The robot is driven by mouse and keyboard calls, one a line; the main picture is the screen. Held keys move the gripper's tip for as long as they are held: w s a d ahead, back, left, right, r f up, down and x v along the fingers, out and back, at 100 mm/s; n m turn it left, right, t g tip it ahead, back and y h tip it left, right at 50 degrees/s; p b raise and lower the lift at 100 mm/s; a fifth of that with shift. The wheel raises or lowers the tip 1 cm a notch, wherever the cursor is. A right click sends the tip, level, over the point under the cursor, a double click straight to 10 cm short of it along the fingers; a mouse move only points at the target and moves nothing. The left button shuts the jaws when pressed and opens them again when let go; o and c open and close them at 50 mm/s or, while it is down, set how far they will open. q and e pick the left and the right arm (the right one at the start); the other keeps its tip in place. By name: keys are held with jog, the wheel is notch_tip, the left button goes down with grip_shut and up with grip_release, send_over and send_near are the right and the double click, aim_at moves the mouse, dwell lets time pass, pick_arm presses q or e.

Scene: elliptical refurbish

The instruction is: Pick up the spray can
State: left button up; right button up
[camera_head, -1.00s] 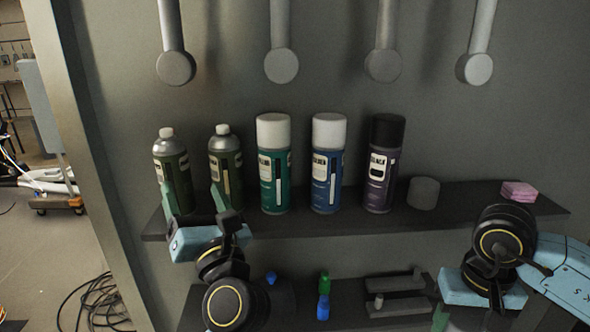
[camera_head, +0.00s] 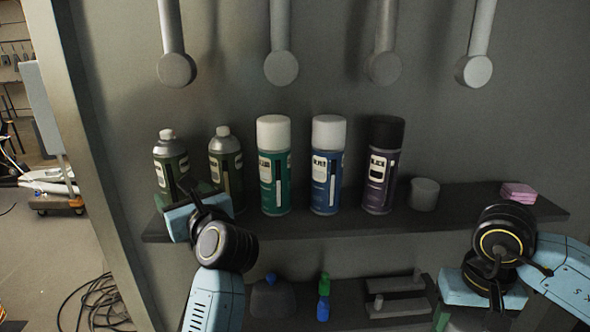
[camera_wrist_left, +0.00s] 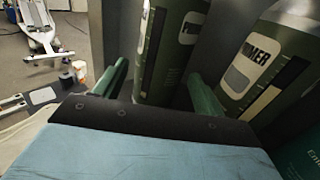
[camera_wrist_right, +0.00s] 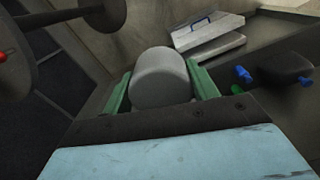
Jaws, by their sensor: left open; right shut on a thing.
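Several spray cans stand upright in a row on the shelf: two olive-green ones with silver tops at the left, the leftmost can (camera_head: 170,158) and its neighbour (camera_head: 225,160), then a teal can (camera_head: 273,170), a blue can (camera_head: 327,170) and a purple can with a black cap (camera_head: 382,165). My left gripper (camera_head: 190,190) is open low in front of the leftmost can. In the left wrist view its green fingers (camera_wrist_left: 158,72) are on either side of that can; the neighbour (camera_wrist_left: 262,65) is right of them. My right gripper (camera_wrist_right: 158,72) is shut on a grey cylinder (camera_wrist_right: 161,88).
A grey cylinder (camera_head: 424,194) and pink blocks (camera_head: 518,191) share the upper shelf (camera_head: 300,228). Grey rods hang above. A lower shelf bears a green and blue item (camera_head: 323,298) and a dark bottle (camera_head: 272,297). The neighbouring cans stand close together.

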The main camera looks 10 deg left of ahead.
aim_at(177, 188)
pick_arm(q)
jog(key=x, duration=0.4)
jog(key=shift+w+a+f, duration=0.1)
jog(key=shift+w, duration=0.05)
jog(key=shift+c, duration=0.4)
jog(key=c, duration=0.8)
